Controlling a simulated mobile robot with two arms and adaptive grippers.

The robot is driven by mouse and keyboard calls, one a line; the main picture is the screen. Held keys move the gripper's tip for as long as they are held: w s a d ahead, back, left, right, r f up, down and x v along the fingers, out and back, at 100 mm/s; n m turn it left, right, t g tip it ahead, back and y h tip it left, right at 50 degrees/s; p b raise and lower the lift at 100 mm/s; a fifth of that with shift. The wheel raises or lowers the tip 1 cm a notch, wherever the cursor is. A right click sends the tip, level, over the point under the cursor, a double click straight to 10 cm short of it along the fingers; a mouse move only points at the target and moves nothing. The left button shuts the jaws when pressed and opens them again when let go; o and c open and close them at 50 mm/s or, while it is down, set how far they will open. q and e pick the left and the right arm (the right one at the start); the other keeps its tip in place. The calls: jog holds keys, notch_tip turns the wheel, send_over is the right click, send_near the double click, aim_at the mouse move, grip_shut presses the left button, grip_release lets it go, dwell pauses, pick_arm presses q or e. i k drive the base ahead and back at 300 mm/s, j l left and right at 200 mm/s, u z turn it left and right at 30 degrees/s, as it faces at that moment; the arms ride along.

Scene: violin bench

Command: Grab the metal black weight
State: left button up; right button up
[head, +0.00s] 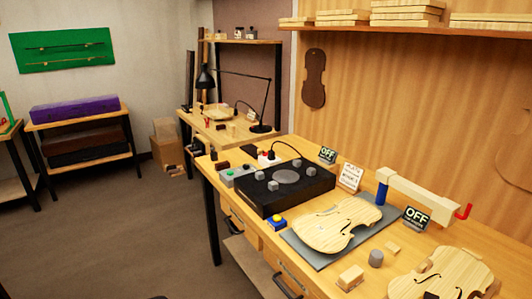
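No object is plainly recognisable as the metal black weight. A small dark block (222,166) lies near the left end of the bench, too small to identify. A short dark grey cylinder (376,258) stands upright on the bench near the violin plate, and it looks metallic. Neither of my grippers is in view.
A second violin plate (440,276) lies right. Open floor (130,220) is left.

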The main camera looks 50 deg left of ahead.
aim_at(214, 155)
jog(key=u, duration=2.1)
jog(key=i+j+z, duration=0.15)
jog(key=i, duration=0.35)
jog(key=i+j+z, duration=0.15)
jog(key=i, duration=0.4)
jog(key=j, duration=0.1)
